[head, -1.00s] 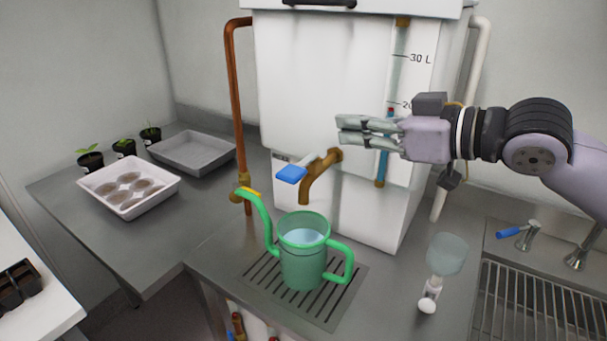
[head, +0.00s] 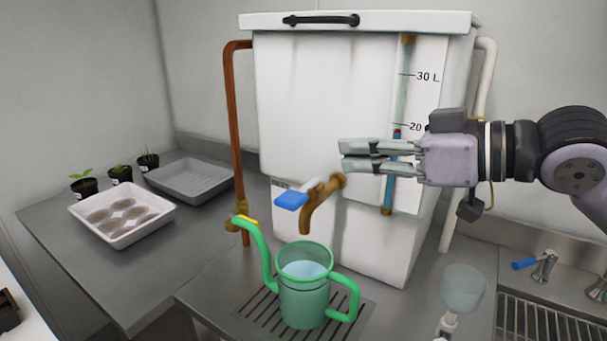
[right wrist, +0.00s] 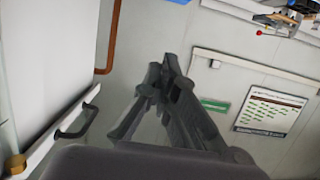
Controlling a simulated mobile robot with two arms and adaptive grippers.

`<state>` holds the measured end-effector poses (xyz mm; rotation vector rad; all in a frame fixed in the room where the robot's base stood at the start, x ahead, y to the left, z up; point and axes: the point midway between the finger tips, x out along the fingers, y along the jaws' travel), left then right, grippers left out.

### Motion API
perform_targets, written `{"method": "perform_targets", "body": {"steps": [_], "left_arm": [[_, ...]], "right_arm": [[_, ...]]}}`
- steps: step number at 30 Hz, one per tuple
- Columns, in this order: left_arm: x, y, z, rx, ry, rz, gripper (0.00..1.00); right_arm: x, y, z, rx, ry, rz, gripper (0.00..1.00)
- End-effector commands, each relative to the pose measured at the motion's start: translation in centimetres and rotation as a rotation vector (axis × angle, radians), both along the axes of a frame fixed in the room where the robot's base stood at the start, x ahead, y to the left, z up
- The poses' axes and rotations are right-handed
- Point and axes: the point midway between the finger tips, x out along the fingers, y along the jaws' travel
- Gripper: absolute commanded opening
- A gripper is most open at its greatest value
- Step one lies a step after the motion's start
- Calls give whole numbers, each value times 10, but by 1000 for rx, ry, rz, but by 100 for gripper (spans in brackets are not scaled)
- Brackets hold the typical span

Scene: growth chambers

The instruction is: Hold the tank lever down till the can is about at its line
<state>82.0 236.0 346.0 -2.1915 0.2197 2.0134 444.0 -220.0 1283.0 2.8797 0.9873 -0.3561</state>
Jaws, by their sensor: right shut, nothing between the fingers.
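The white tank (head: 310,100) stands at the back centre with a scale and sight tube on its right front. Its brass tap (head: 322,205) has a blue lever (head: 292,199) that points left. The green can (head: 305,300) stands upright on the drain grate under the spout and holds pale blue water; I cannot make out its line. No stream shows between spout and can. My right gripper (head: 342,157) is shut and empty, in front of the tank, above and right of the lever and apart from it. It also shows in the right wrist view (right wrist: 158,75). My left gripper is not in view.
A copper pipe (head: 233,130) runs down left of the tank. A white tray (head: 122,212), a grey tray (head: 192,178) and several potted seedlings stand on the left bench.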

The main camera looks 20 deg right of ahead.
Motion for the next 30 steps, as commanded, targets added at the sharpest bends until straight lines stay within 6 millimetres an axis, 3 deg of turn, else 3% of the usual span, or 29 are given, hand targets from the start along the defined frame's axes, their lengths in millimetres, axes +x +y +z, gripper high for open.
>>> {"method": "perform_targets", "body": {"steps": [4,19,24,30], "left_arm": [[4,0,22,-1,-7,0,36],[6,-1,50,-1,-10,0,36],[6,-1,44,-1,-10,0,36],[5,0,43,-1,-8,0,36]], "right_arm": [[11,12,3,0,-2,8,0],[69,58,-20,1,-1,6,0],[67,54,-49,-3,3,2,0],[67,54,-60,-3,-1,3,0]]}}
